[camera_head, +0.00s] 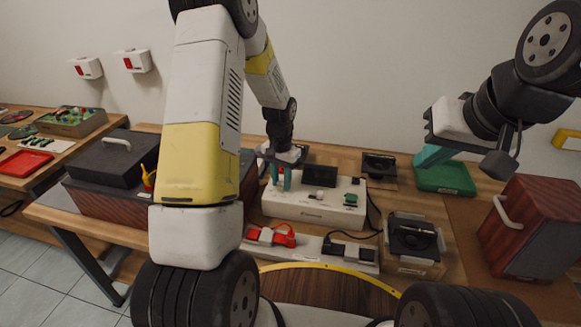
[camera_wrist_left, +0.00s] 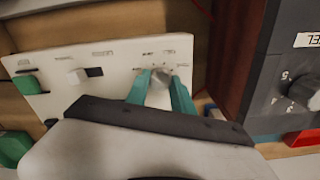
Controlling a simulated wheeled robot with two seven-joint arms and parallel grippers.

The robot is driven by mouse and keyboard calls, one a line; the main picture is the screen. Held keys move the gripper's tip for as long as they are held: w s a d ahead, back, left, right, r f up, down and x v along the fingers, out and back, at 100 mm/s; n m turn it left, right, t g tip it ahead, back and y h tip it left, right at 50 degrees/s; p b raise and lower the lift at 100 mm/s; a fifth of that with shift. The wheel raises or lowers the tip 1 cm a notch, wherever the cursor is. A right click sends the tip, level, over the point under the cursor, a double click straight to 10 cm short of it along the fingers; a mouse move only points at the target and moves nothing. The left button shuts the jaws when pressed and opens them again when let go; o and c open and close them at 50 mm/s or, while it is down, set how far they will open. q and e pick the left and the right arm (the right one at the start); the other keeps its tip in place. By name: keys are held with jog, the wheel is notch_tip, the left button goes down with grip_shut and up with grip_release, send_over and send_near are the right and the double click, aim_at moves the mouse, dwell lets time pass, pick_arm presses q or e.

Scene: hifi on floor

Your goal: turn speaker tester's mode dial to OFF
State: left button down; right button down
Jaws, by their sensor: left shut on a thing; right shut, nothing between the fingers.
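The speaker tester (camera_head: 312,213) is a white box with a dark screen on the worktable. It also shows in the left wrist view (camera_wrist_left: 118,62). Its mode dial (camera_wrist_left: 159,92), a pale round knob with small labels around it, lies between the teal fingers of my left gripper (camera_wrist_left: 160,84). The labels are too blurred to tell where the dial points. In the head view my left gripper (camera_head: 281,179) reaches down onto the tester's left end and hides the dial; it is shut on it. My right gripper (camera_head: 430,156) is shut and empty, near the green tray (camera_head: 446,179).
A power strip (camera_head: 345,252) with red and black plugs lies in front of the tester. A black speaker unit (camera_head: 413,236) stands at right, and a wooden speaker cabinet (camera_head: 533,230) further right. A dark-topped unit (camera_head: 105,170) stands left. A cable runs beside the tester.

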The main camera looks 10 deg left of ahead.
aim_at(281, 183)
pick_arm(q)
jog(key=shift+w+n, duration=0.1)
jog(key=shift+n, duration=2.2)
jog(key=c, duration=1.1)
grip_release()
notch_tip(281, 183, up, 7)
jog(key=shift+r, duration=0.45)
